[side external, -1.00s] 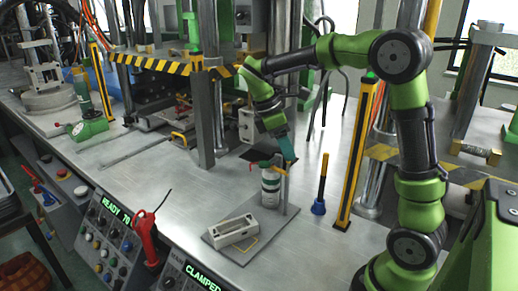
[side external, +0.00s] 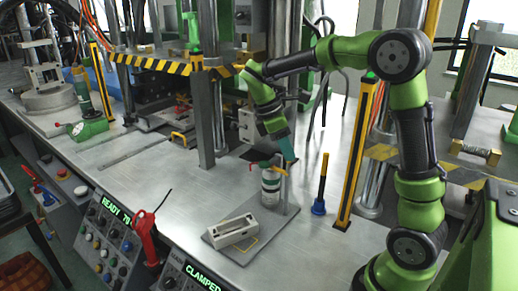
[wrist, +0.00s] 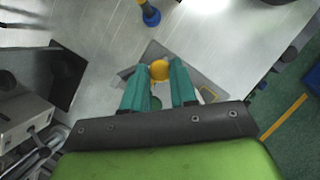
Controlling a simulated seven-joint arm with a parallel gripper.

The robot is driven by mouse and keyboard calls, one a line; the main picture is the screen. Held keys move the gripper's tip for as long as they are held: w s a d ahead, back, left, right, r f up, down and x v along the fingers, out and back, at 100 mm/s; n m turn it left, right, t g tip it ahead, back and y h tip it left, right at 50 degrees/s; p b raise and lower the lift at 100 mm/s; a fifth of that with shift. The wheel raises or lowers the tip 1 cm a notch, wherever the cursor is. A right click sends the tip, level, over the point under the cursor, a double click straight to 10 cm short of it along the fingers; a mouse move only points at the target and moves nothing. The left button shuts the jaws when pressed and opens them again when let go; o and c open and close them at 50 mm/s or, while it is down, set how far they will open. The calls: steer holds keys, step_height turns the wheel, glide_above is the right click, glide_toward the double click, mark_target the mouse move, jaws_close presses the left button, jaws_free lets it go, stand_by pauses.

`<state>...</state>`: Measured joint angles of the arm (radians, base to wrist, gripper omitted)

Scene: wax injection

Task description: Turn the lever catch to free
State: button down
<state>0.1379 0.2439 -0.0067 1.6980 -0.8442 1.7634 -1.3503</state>
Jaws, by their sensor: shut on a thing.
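A green spot shows lower between the fingers. The lever's turn angle is too small to read.
The canister stands on a grey plate (side external: 221,238) with a pale slotted block (side external: 233,230). A blue-based rod (side external: 319,207) and a yellow-black post (side external: 352,170) stand to the right. A press column (side external: 204,125) stands at the left. The bench front-left of the canister is mostly clear.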

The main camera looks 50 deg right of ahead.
steer(key=m, duration=0.2)
steer(key=m+g+y, duration=0.1)
steer(key=m, duration=0.1)
steer(key=shift+w+d+m+y, duration=0.1)
steer(key=shift+d+m+y, duration=0.1)
steer(key=shift+m+y, duration=0.15)
steer(key=m+y, duration=0.1)
steer(key=m, duration=0.3)
steer(key=shift+d+m+y, duration=0.15)
steer(key=shift+m+y, duration=0.2)
steer(key=m, duration=0.2)
steer(key=m+y, duration=0.1)
steer(key=m, duration=0.1)
steer(key=shift+d+y, duration=0.15)
steer(key=shift+y, duration=0.15)
steer(key=shift+d+m+t+y, duration=0.1)
steer(key=shift+m+t+y, duration=0.2)
steer(key=shift+m, duration=0.75)
steer(key=shift+d+m+t+y, duration=0.1)
steer(key=shift+m+t+y, duration=0.2)
steer(key=shift+m, duration=0.75)
steer(key=c, duration=0.9)
jaws_free()
